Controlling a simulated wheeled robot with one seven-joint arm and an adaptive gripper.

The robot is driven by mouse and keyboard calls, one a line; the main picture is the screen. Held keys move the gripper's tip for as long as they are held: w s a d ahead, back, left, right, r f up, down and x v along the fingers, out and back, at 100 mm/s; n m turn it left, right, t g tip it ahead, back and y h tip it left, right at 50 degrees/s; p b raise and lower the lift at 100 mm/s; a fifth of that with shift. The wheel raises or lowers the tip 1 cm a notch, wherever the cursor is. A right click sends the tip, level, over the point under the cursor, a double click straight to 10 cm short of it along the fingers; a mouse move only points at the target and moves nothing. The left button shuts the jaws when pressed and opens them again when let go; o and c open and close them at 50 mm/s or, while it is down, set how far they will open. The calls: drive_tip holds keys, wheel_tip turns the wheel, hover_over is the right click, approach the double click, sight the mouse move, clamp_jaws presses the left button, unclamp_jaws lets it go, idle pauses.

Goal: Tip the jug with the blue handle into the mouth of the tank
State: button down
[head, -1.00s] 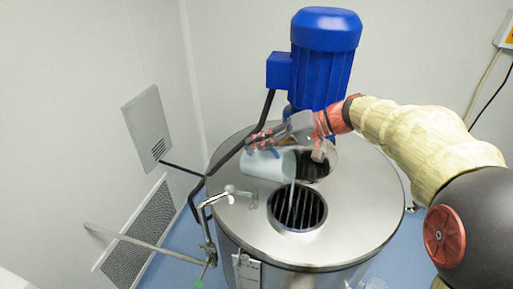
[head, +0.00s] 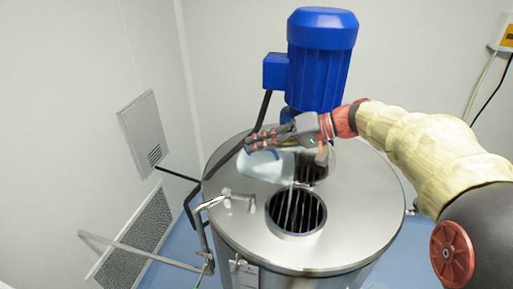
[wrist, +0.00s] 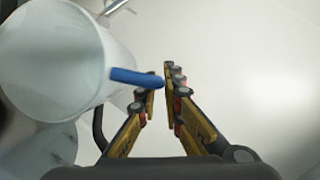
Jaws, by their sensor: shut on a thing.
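The pale, translucent jug (head: 268,166) lies steeply tilted above the tank's lid, its open end to the right, towards the front round mouth (head: 296,210) of the steel tank (head: 350,225). A thin pale streak runs down from the jug's lip into this barred mouth. My gripper (head: 258,142) is above the jug and shut on its blue handle (head: 272,154). In the wrist view, the jug (wrist: 50,50) fills the upper left, and the blue handle (wrist: 137,77) reaches between my fingers (wrist: 157,85). The jug's contents cannot be made out.
A blue motor (head: 320,60) stands at the back of the tank. A metal clamp fitting (head: 230,198) and bent bars stand at the lid's left. The lid's right side is clear.

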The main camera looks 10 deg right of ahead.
drive_tip(key=shift+s+d+r+t+y+b, duration=0.4)
drive_tip(key=shift+s+d+r+y+b, duration=0.35)
drive_tip(key=shift+b, duration=1.65)
drive_tip(key=shift+w, duration=0.2)
idle(0.3)
